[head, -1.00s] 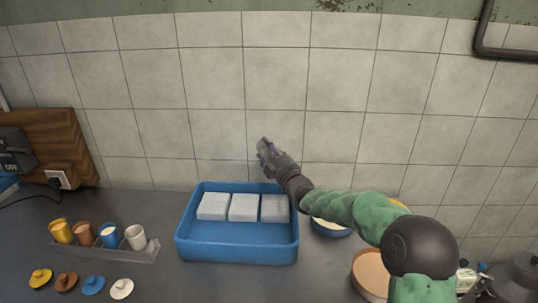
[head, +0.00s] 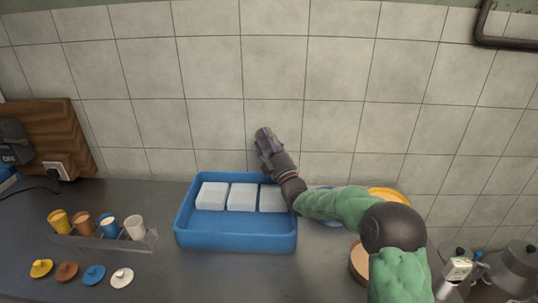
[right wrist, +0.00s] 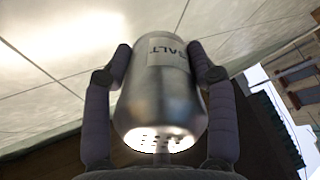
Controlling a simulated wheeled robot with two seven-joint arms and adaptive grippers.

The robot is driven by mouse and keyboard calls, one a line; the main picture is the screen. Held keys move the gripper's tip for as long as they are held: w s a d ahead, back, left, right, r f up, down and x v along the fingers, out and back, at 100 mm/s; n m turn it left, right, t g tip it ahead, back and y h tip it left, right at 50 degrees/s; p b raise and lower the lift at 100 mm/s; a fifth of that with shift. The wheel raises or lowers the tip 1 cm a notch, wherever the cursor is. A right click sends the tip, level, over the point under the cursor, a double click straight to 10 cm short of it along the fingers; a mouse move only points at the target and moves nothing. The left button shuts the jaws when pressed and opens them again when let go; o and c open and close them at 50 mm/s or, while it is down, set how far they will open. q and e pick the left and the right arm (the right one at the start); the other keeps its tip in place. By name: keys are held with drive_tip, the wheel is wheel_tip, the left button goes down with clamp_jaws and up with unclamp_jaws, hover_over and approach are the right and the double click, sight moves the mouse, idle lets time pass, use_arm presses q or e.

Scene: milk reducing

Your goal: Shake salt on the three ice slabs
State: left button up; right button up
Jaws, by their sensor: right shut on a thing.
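Three white ice slabs lie in a row in a blue tray (head: 235,241): the left slab (head: 212,196), the middle slab (head: 242,197) and the right slab (head: 272,199). My right gripper (head: 264,138) is raised above and behind the right slab, in front of the tiled wall. In the right wrist view its fingers are shut on a metal salt shaker (right wrist: 158,100) from both sides. The shaker is hard to make out in the head view. My left gripper is not in view.
A rack (head: 105,240) with several coloured cups stands on the left, with several coloured lids before it. A round brown-rimmed container (head: 358,262) is partly hidden by my right arm. A metal pitcher (head: 515,272) stands at right. The wall is close behind the tray.

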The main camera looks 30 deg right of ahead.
drive_tip(key=shift+r, duration=1.85)
drive_tip(key=shift+f, duration=1.8)
drive_tip(key=w+a+f, duration=0.5)
drive_tip(key=a, duration=0.4)
drive_tip(key=shift+w+a, duration=0.15)
drive_tip(key=shift+w, duration=0.1)
idle(0.4)
drive_tip(key=shift+f, duration=0.1)
